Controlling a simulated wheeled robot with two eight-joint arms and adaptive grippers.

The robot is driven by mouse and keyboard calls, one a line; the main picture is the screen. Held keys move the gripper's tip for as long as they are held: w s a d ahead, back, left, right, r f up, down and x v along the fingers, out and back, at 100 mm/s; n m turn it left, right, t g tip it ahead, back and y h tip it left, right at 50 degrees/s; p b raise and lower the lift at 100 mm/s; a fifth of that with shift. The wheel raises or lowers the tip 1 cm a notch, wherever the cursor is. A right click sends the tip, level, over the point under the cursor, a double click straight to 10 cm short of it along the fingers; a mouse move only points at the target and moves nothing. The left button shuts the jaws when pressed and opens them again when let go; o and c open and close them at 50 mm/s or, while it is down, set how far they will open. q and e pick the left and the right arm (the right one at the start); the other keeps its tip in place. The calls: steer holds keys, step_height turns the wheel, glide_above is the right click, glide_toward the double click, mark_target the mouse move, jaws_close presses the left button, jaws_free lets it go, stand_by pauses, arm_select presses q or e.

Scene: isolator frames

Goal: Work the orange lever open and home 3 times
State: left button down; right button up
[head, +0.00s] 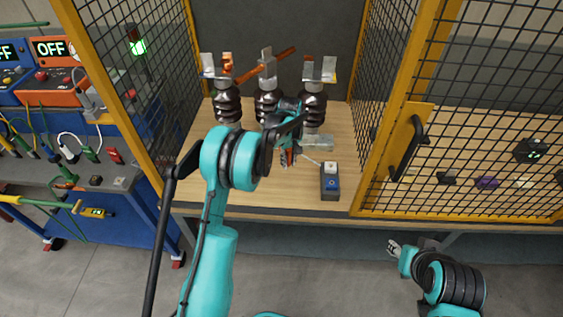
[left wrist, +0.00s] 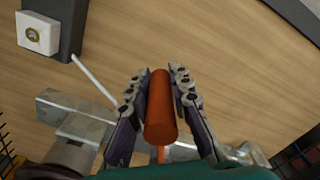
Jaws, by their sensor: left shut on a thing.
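My left gripper (head: 289,155) is inside the cage, low in front of the black insulators. It is shut on the orange lever, whose round orange end (left wrist: 159,118) shows between the two fingers (left wrist: 160,95) in the left wrist view. The fingers press on it from both sides. In the head view most of the lever is hidden behind my arm and gripper. An orange bar (head: 270,64) slants across the tops of the insulators (head: 267,103). My right gripper (head: 395,249) is outside the cage at the lower right, away from the lever; its fingers are too small to judge.
A yellow-framed mesh door (head: 470,120) with a black handle (head: 408,148) is at the right. A bench with tools (head: 75,175) stands at the left.

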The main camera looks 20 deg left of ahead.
arm_select(q)
steer(key=shift+w+d, duration=0.2)
steer(key=shift+d, duration=0.05)
steer(key=c, duration=1.4)
jaws_free()
steer(key=shift+o, duration=0.2)
step_height(320, 180, up, 12)
